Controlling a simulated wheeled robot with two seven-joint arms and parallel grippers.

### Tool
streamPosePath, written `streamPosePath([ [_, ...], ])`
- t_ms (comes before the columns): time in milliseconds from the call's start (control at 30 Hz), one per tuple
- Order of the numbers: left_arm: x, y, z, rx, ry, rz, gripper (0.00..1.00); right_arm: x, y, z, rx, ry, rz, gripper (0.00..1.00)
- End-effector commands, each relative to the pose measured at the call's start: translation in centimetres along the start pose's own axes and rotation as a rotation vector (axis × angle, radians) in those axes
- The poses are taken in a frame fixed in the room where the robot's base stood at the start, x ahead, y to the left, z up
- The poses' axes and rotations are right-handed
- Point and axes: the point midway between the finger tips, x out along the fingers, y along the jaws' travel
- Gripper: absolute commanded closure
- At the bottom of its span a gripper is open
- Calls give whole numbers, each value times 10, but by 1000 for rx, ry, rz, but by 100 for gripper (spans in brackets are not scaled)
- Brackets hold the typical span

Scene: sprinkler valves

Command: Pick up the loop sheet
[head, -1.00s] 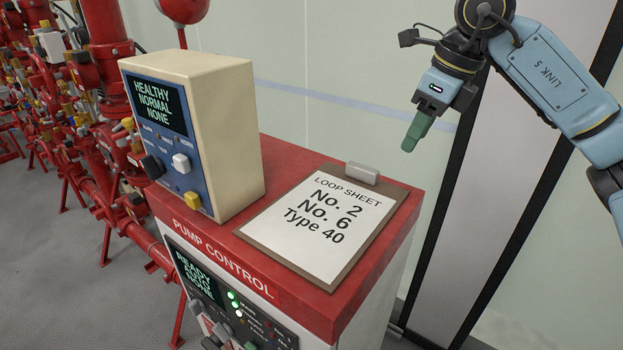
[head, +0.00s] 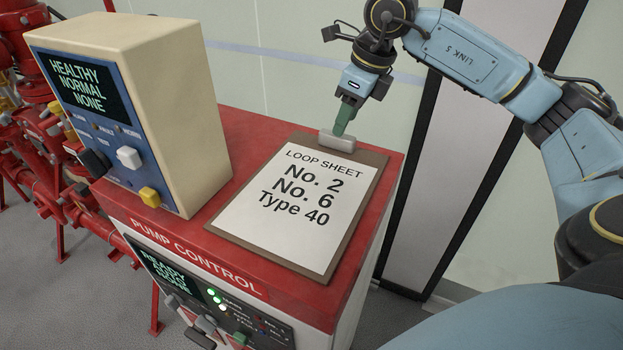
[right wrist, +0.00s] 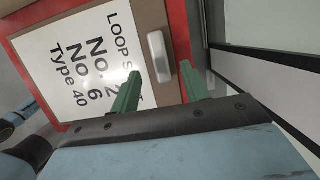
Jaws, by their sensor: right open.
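The loop sheet (head: 298,205) is a white printed page on a brown clipboard with a grey clip (head: 337,140) at its far edge. It lies flat on the red top of the pump control cabinet and reads "No. 2, No. 6, Type 40". My right gripper (head: 345,122) points down just above the clip. In the right wrist view its two green fingers (right wrist: 160,85) are apart, with the clip (right wrist: 159,57) showing ahead between them and nothing held. I cannot tell whether a finger touches the clip. My left gripper is not in view.
A cream box with a blue panel (head: 98,120) stands on the cabinet to the left of the sheet. The red cabinet top (head: 255,125) is bare behind the sheet. Red pipes (head: 30,140) stand at far left. A pale wall with a dark-edged post (head: 455,150) is close behind.

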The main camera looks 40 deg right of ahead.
Motion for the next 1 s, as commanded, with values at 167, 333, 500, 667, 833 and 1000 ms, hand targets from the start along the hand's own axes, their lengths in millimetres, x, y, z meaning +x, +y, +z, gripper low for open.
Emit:
streamPosePath([
  [167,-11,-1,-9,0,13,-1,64,26,0,1,0,6,4,55],
  [333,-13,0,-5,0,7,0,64,44,0,1,0,3,2,55],
  [500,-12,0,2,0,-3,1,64,46,0,1,0,2,1,55],
  [667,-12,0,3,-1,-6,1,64,46,0,1,0,1,1,66],
  [833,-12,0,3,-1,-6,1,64,46,0,1,0,1,1,89],
  [1000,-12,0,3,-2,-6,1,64,46,0,1,0,1,1,100],
])
